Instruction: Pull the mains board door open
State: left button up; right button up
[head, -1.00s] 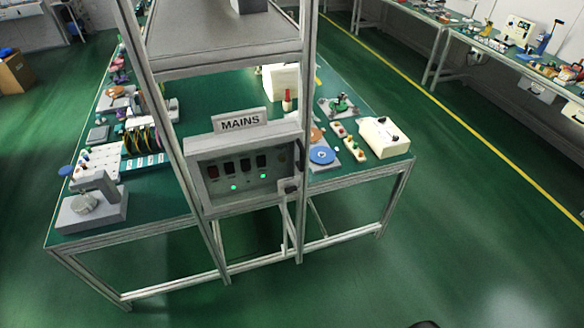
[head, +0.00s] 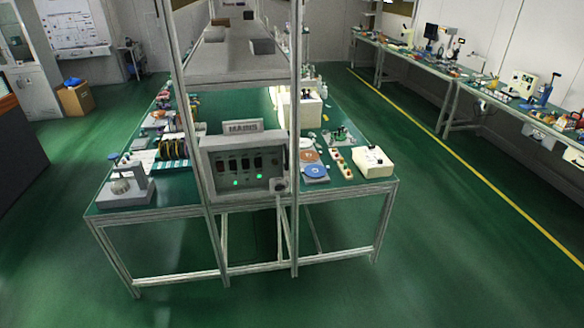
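The mains board (head: 243,168) is a grey box fixed between the metal uprights at the near end of the workbench. A small label plate (head: 243,127) stands on top of it. Its front shows several dark switches and two lit green lamps. A grey knob or latch-like part (head: 279,186) sits at its lower right corner. I cannot tell the door's edges or whether the door is open. Neither of my grippers is in view.
The workbench (head: 345,193) carries a grey device (head: 125,190) at the left corner and a cream box (head: 373,161) at the right. A shelf (head: 235,68) rises above it. Green floor (head: 450,270) is clear in front and right. Another bench row runs along the right wall.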

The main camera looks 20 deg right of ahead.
aim_at(203, 150)
jog(key=u, duration=0.6)
jog(key=i, duration=1.2)
jog(key=z, duration=0.3)
